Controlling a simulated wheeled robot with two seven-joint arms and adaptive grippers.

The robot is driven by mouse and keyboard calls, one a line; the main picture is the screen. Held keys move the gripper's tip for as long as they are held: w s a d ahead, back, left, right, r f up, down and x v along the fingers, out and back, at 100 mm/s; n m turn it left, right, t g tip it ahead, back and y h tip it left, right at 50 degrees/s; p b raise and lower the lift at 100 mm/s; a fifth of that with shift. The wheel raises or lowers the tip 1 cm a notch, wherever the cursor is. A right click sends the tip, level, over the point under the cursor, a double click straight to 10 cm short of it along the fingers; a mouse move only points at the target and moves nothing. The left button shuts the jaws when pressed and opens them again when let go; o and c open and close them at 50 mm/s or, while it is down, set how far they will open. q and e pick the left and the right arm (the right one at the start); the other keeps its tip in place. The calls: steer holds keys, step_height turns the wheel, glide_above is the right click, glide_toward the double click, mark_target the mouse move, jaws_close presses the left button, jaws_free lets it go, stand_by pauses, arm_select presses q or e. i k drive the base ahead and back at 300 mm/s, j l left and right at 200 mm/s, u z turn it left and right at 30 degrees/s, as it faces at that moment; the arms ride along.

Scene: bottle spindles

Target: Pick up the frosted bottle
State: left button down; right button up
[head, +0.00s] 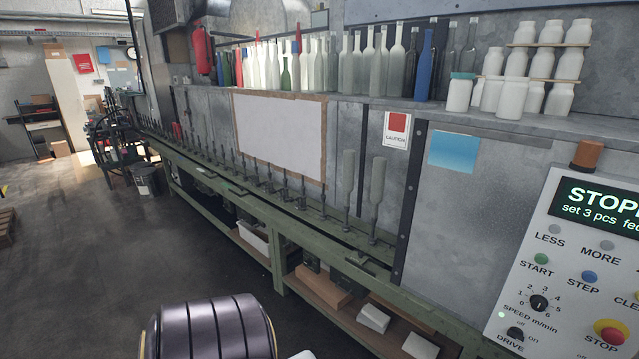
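Two grey-green, matte, frosted-looking bottles stand on spindles of the green conveyor rail (255,190), right of the middle in the head view. One is the left bottle (347,172); the other is the right bottle (377,182), nearer the control panel. They appear neck down and apart from each other. Several pale, translucent-looking bottles (346,68) also stand in the row on the shelf above; I cannot tell which bottle is the one named. A dark ribbed arm part of mine shows at the bottom edge. Neither gripper is in view.
Empty spindles (268,178) run along the rail to the far left. A control panel (590,260) reading STOP stands at the right. White jars (515,98) fill the shelf's right end. Boxes (325,288) lie under the rail. The floor (90,260) at left is open.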

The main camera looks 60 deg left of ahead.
mark_target(349, 169)
steer(key=u, duration=1.8)
